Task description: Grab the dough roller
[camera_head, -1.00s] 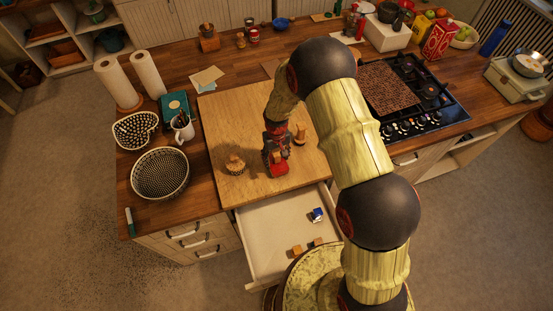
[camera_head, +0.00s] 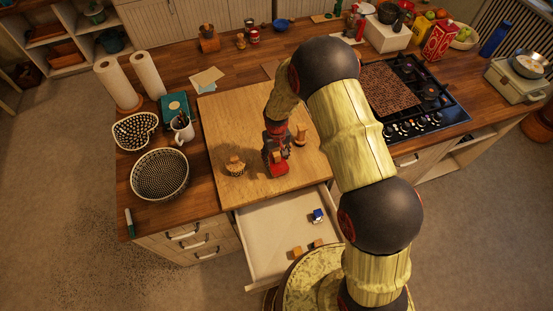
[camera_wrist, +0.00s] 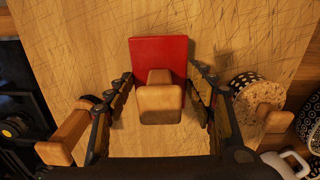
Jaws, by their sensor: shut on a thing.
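Between my fingers in the wrist view is a red piece with a wooden handle (camera_wrist: 160,103), apparently the dough roller. My gripper (camera_wrist: 161,72) has a finger on each side of it and is shut on it. Much of its lower part is hidden from the wrist camera. In the head view my gripper (camera_head: 276,152) is over the wooden board, with the red part of the piece (camera_head: 277,169) showing just below it.
A wooden-handled tool (camera_head: 300,136) and a patterned cylinder with a wooden handle (camera_head: 235,165) flank the gripper on the board (camera_head: 225,115). An open drawer (camera_head: 272,232) lies in front, holding small blocks. A stove (camera_head: 430,95) is right; bowls and a mug (camera_head: 183,128) are left.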

